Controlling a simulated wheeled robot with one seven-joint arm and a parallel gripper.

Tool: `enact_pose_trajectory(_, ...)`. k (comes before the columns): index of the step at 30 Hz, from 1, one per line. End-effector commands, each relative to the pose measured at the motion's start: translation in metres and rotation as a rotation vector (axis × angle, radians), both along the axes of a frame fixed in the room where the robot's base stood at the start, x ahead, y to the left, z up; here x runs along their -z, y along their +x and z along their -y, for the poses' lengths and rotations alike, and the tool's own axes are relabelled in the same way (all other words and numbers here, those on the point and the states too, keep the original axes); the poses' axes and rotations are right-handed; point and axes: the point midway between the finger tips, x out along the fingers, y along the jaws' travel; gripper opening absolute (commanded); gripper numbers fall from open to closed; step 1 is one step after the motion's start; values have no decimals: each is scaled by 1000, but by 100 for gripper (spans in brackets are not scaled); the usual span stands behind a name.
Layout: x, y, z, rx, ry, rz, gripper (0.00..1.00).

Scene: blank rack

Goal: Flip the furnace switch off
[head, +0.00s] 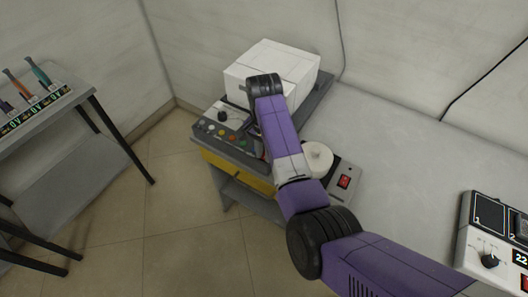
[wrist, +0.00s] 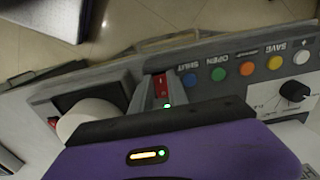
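The furnace is a white box (head: 275,68) on the left end of the bench. Its dark front panel (head: 225,127) has a row of coloured buttons, which also shows in the wrist view (wrist: 235,70). A red rocker switch (wrist: 161,84) sits on that panel beside the button marked SHUT. My gripper (wrist: 158,95) is right at this switch, with grey finger parts close on either side of it. I cannot tell whether they touch it or how far apart they are. In the head view, my arm hides the gripper and this switch.
A grey device with a round white top (head: 318,157) and its own red switch (head: 344,181) stands just right of my arm. Another device with a knob and display (head: 490,240) is at the far right. A side table (head: 62,85) with tools stands left. Floor between is clear.

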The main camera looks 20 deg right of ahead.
Motion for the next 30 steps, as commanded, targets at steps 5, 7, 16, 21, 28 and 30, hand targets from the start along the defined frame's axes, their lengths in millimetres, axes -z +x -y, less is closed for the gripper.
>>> enact_pose_trajectory(5,0,0,0,0,-1,-1,0)
enact_pose_trajectory(7,0,0,0,0,2,-3,0)
enact_pose_trajectory(16,-1,4,6,4,128,-94,0)
enact_pose_trajectory(21,-1,5,7,2,191,-140,0)
enact_pose_trajectory(28,-3,5,8,1,210,-152,0)
enact_pose_trajectory(30,-3,5,8,1,209,-152,0)
